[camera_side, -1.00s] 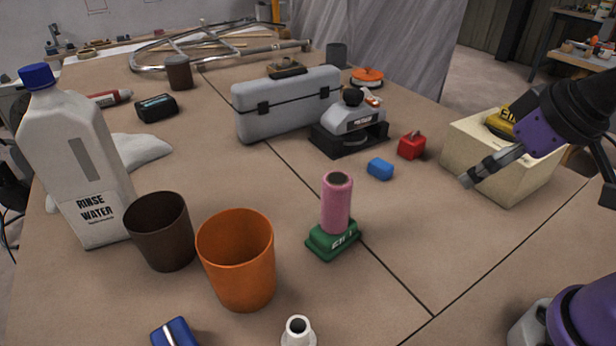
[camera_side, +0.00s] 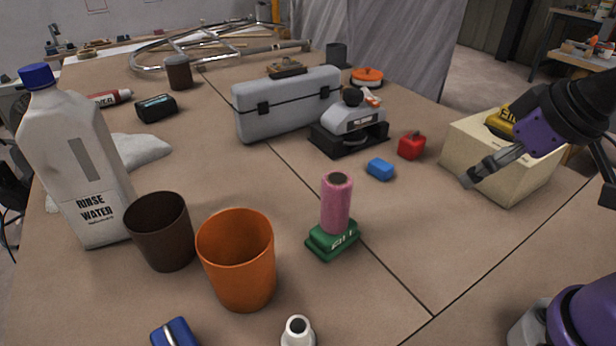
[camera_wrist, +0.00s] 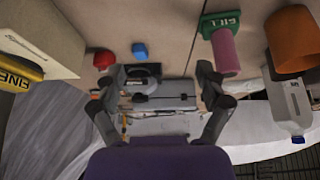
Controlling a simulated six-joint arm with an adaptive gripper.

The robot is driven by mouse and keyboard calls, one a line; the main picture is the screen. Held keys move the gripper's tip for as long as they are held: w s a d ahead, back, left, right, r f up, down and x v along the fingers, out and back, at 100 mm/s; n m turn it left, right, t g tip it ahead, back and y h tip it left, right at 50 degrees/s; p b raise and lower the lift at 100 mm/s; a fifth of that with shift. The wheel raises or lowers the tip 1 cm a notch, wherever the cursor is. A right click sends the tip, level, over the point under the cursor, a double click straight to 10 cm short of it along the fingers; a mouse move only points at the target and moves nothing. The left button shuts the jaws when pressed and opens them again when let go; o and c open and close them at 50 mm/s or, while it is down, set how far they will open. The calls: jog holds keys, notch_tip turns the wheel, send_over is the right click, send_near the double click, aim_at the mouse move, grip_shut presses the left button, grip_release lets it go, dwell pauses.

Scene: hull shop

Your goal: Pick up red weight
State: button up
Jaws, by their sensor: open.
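The red weight (camera_side: 411,145) is a small red block with a knob on top.
A cream box (camera_side: 500,170) with a yellow-black item on top stands behind my gripper. A grey case (camera_side: 287,104), the grey device (camera_side: 354,122) and a pink cylinder (camera_side: 336,203) on a green block (camera_side: 332,241) stand around. Table right of the pink cylinder is clear.

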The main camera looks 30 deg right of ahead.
jog(key=shift+o, duration=1.3)
jog(key=n+h, duration=0.1)
jog(key=n, duration=0.1)
send_over(415, 138)
jog(key=s+a, duration=0.2)
jog(key=s, duration=0.2)
notch_tip(415, 138, down, 6)
jog(key=shift+g, duration=0.4)
jog(key=x, duration=0.2)
jog(key=d+x, duration=0.1)
jog(key=x, duration=0.2)
jog(key=shift+w+f, duration=0.1)
jog(key=shift+x, duration=3)
